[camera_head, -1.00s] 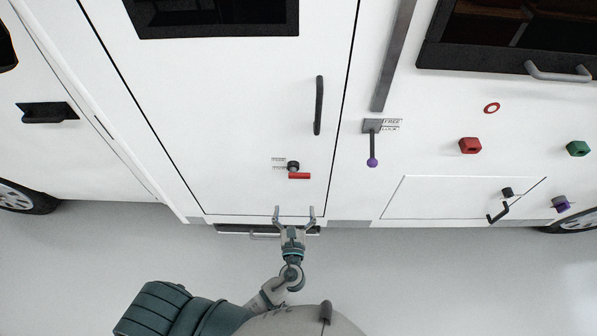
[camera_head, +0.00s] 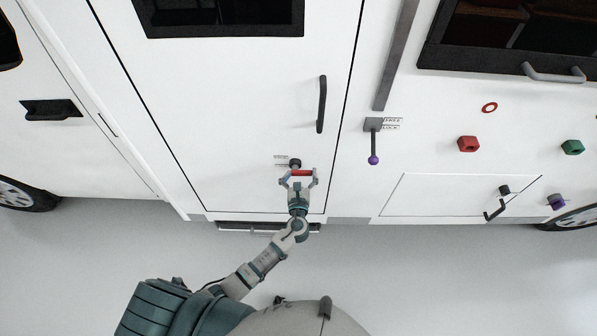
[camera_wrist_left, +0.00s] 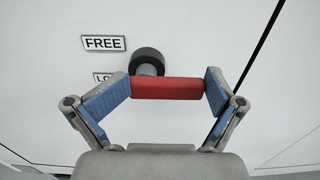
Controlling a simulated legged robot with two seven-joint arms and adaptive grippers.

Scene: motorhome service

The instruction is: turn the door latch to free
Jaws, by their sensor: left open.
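The door latch is a red bar on a dark round hub, mounted low on the white door (camera_head: 235,110). The red bar (camera_head: 302,172) lies level, and it also shows in the left wrist view (camera_wrist_left: 166,88). The dark hub (camera_wrist_left: 147,62) sits above the bar's left part. My left gripper (camera_head: 299,178) is open, with one blue-padded finger at each end of the bar. I cannot tell whether the pads touch it. A FREE label (camera_wrist_left: 103,42) is left of the hub; a second label (camera_wrist_left: 104,77) below it is partly hidden by the finger. My right gripper is not in view.
A dark door handle (camera_head: 321,104) is above right of the latch. Right of the door are a purple-tipped lever (camera_head: 373,145), a red knob (camera_head: 468,144) and a green knob (camera_head: 572,147). A step (camera_head: 240,227) is below the door.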

